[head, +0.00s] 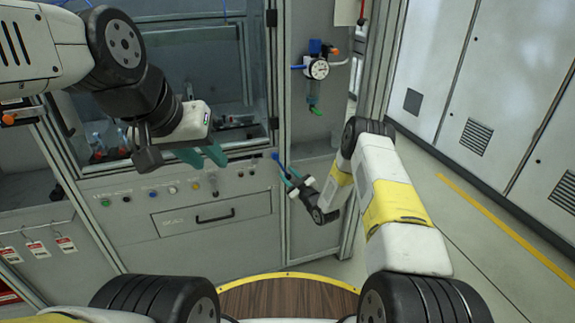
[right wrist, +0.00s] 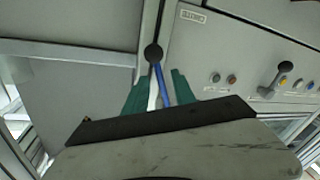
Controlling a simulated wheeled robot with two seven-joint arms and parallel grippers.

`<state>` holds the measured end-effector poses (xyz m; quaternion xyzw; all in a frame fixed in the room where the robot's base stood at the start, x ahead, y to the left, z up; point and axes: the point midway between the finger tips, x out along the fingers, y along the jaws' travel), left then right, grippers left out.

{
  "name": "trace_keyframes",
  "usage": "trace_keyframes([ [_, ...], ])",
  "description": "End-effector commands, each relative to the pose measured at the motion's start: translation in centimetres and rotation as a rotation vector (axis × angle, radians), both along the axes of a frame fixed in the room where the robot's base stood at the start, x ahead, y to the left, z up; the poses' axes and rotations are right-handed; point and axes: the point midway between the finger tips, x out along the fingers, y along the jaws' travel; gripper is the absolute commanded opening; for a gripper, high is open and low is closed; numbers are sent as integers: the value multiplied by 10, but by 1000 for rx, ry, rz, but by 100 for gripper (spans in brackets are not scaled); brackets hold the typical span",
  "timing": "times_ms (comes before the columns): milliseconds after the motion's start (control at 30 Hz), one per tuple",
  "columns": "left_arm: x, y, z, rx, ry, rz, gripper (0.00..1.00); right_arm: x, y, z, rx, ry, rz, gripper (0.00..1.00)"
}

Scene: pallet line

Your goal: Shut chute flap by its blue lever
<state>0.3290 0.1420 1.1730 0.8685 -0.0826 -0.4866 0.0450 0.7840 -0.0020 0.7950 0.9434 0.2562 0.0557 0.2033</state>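The blue lever (head: 275,156) sticks out at the right edge of the grey machine's control panel. In the right wrist view the blue lever (right wrist: 162,84) shows as a blue bar between my green fingertips, with a dark round knob (right wrist: 153,52) just beyond. My right gripper (head: 287,176) is at the lever, its fingers apart; the right wrist view shows gaps beside the bar, and contact is unclear. My left gripper (head: 208,160) is open and empty in front of the machine's window, above the panel. I cannot clearly make out the chute flap.
The control panel has several knobs and buttons (head: 168,190) above a drawer with a black handle (head: 215,217). Red-and-white tags (head: 38,250) hang at left. Floor is clear at right.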

Motion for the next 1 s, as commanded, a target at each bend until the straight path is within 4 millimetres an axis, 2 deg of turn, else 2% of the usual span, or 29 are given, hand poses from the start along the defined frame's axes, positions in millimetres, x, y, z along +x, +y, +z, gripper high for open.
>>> trace_keyframes([
  [333, 0, 0, 0, 0, 0, 0, 32, 5, 3, 0, 0, 1, 0, 32],
  [500, 0, 0, 0, 0, 0, 0, 32, 5, 3, 0, 0, 1, 0, 0],
  [1000, 0, 0, 0, 0, 0, 0, 32, 5, 3, 0, 0, 1, 0, 0],
])
